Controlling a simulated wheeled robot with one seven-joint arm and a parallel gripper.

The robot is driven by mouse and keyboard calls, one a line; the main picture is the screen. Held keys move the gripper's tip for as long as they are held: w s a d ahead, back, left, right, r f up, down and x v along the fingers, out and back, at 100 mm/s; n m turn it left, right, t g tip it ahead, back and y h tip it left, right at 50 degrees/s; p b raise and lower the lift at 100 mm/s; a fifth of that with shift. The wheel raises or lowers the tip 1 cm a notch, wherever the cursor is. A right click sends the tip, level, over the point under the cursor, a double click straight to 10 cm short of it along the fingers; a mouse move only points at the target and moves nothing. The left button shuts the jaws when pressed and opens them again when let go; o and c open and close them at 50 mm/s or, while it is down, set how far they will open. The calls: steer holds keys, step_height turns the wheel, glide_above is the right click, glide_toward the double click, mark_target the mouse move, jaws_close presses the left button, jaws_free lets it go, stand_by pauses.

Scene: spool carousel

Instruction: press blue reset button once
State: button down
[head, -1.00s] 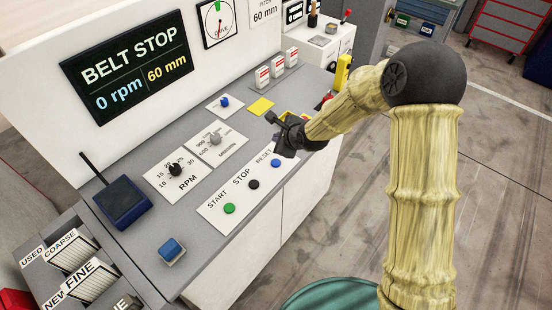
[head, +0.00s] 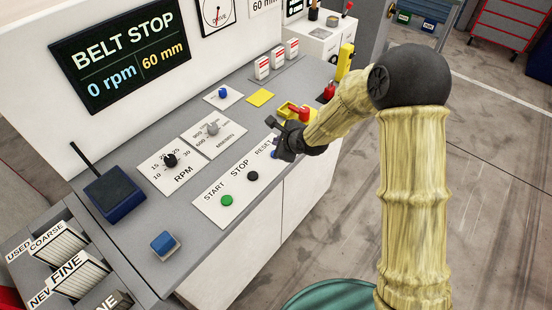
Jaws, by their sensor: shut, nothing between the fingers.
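The blue reset button (head: 274,154) is at the right end of a white control plate, beside the word RESET. Only part of its blue shows, because my gripper (head: 284,155) covers the rest. My gripper is shut and empty, right at the button. I cannot tell whether it touches the button or is just above it. The green START button (head: 227,200) and the black STOP button (head: 252,175) are on the same plate, both clear of the gripper. The display (head: 119,55) reads BELT STOP, 0 rpm, 60 mm.
An RPM knob (head: 170,160) and a second knob (head: 212,129) are behind the plate. A yellow tray (head: 291,108) with a red part is close behind my gripper. A blue block (head: 164,243) and dark blue box (head: 114,195) are at the left.

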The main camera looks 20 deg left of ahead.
steer(key=shift+f+b, duration=0.55)
steer(key=shift+f, duration=0.65)
stand_by(1.0)
steer(key=shift+f, duration=0.4)
steer(key=shift+f+b, duration=0.4)
steer(key=shift+b, duration=0.05)
stand_by(0.6)
steer(key=shift+r, duration=0.1)
steer(key=shift+r+p, duration=0.65)
steer(key=shift+r, duration=0.05)
steer(key=shift+r+p, duration=1.9)
steer(key=shift+r, duration=0.7)
